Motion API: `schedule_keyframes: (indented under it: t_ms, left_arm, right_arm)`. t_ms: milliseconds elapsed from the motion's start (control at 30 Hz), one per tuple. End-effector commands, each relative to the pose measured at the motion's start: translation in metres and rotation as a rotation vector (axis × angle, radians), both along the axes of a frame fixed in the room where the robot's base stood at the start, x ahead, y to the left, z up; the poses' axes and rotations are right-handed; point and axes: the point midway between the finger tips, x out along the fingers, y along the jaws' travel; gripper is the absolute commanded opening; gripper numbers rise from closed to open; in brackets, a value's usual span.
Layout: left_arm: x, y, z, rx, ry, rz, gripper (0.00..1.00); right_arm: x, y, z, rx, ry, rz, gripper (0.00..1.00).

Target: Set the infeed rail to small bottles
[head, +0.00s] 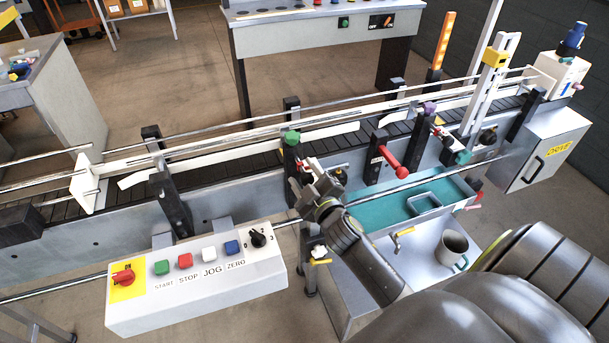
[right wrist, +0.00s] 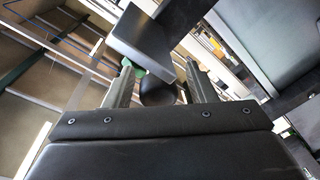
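The guide rail (head: 140,179) is a white strip along the near side of the dark conveyor belt, held by black posts. A green knob (head: 291,138) tops the black post near the middle; green also shows beside one finger in the right wrist view (right wrist: 128,69). My right gripper (head: 312,180) is close to this post, just below the green knob. In the right wrist view its two fingers (right wrist: 160,82) stand apart, with a dark round part between or behind them; contact cannot be told. My left gripper is not in view.
A control box (head: 195,290) with coloured buttons and a selector stands in front. A red-handled lever (head: 391,162), purple knob (head: 429,108) and teal knob (head: 463,157) lie to the right. A teal tray (head: 385,212) and a mug (head: 452,249) are at the near right.

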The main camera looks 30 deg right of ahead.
Motion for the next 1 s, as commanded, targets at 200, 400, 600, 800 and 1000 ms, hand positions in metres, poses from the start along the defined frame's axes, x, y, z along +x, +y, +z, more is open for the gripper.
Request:
schedule_keyframes:
  t_ms: [200,400,600,800,1000]
  left_arm:
    - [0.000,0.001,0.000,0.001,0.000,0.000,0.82]
    - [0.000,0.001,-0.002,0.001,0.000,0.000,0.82]
    - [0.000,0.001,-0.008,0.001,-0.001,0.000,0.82]
    - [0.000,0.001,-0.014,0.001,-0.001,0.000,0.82]
    - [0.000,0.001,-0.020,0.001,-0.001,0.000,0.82]
  right_arm:
    - [0.000,0.000,0.001,0.000,-0.001,0.000,0.51]
    - [-0.016,0.002,-0.001,0.002,0.000,0.000,0.51]
    - [-0.054,0.007,-0.002,0.001,0.001,-0.001,0.51]
    - [-0.095,0.013,-0.002,0.001,0.003,-0.001,0.51]
    - [-0.132,0.018,-0.002,0.003,0.002,-0.001,0.51]
